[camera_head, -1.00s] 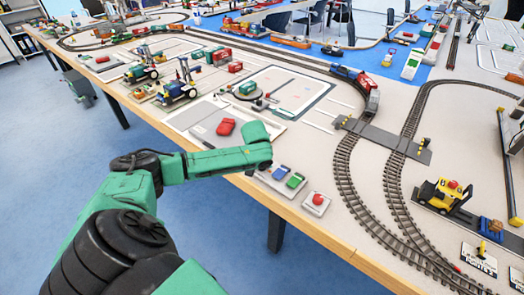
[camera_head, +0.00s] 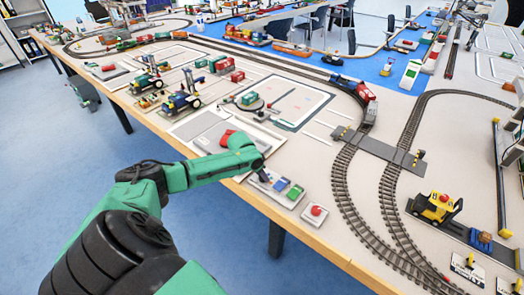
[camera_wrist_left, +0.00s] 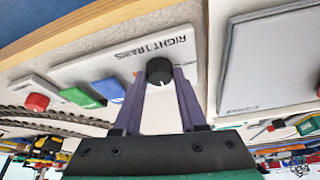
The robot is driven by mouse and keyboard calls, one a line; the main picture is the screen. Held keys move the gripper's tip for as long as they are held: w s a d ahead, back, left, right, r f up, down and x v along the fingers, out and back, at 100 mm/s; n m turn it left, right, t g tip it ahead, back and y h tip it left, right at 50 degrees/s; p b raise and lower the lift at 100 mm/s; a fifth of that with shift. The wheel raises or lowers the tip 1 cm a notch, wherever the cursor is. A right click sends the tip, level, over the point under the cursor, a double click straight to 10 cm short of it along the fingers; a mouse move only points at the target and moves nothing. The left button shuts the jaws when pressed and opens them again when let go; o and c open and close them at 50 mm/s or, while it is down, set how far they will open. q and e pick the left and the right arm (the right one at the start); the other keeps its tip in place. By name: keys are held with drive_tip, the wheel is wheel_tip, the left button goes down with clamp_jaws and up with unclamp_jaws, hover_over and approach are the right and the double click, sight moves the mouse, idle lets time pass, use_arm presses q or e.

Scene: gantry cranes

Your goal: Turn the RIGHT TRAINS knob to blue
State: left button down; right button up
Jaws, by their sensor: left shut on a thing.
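The RIGHT TRAINS panel (camera_head: 267,188) is a light plate at the table's front edge. Its label reads upside down in the left wrist view (camera_wrist_left: 192,66). The knob (camera_wrist_left: 159,70) is round and black, with a small pale mark on its near side. A blue block (camera_wrist_left: 107,89) and a green block (camera_wrist_left: 80,96) sit beside it on the panel. My left gripper (camera_wrist_left: 160,75) is shut on the knob, one purple finger on each side. In the head view my left gripper (camera_head: 262,173) is at the panel's left end and hides the knob. My right gripper is not in view.
A red button on a white base (camera_head: 316,211) stands right of the panel, beside the curved rails (camera_head: 350,200). A grey plate (camera_head: 205,132) with a red piece lies behind my left forearm. The wooden table edge (camera_head: 285,219) runs close in front.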

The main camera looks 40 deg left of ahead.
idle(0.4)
use_arm(q)
drive_tip(key=shift+c, duration=2.3)
unclamp_jaws()
drive_tip(key=v, duration=1.4)
drive_tip(key=shift+r+p, duration=0.25)
drive_tip(key=shift+p, duration=0.2)
